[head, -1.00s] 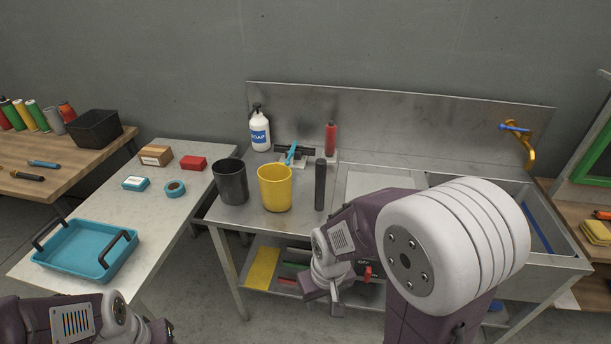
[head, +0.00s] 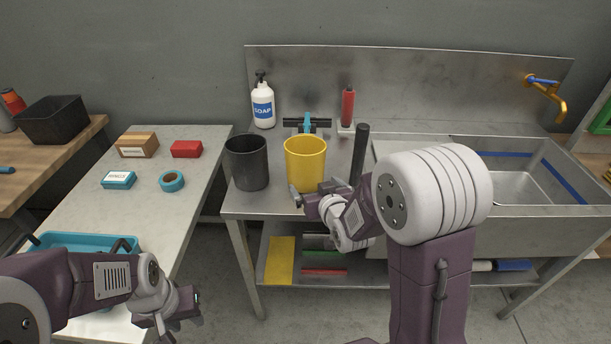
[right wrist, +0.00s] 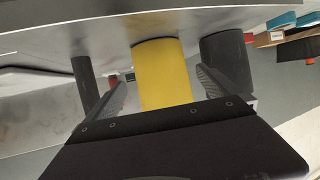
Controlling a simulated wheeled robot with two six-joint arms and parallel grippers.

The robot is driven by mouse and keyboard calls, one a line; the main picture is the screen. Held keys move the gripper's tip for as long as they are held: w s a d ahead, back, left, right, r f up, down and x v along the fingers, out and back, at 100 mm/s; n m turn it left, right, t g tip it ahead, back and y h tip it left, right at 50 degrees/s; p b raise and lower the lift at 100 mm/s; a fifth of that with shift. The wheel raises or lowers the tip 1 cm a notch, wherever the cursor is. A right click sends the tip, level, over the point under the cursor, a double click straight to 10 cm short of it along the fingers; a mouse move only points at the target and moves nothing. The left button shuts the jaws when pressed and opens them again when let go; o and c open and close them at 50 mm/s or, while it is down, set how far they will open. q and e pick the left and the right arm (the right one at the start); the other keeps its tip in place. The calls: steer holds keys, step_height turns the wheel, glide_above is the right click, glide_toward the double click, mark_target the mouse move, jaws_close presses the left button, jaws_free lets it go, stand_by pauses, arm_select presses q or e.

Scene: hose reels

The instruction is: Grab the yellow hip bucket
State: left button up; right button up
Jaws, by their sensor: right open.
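The yellow bucket (head: 305,158) stands upright on the steel sink counter, between a dark grey bucket (head: 247,163) and a black upright cylinder (head: 360,154). My right gripper (head: 299,196) is at the near side of the yellow bucket, low down. In the right wrist view, which looks upside down, the yellow bucket (right wrist: 162,75) shows between the two parted fingers of my right gripper (right wrist: 150,85), with nothing held. My left gripper (head: 182,322) hangs at the lower left near the pale table; its jaw opening is unclear.
The dark bucket is close on the left and the cylinder close on the right. A soap bottle (head: 263,104), a blue-handled tool (head: 307,123) and a red bottle (head: 347,106) stand behind. The sink basin (head: 520,185) is at right, a blue tray (head: 85,241) at lower left.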

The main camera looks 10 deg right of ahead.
mark_target(310, 180)
steer(key=x, duration=0.9)
steer(key=shift+f, duration=0.2)
steer(key=shift+s, duration=0.1)
steer(key=shift+r, duration=0.1)
steer(key=c, duration=1.3)
steer(key=shift+o, duration=0.2)
steer(key=shift+r+p, duration=0.85)
steer(key=shift+r, duration=4.2)
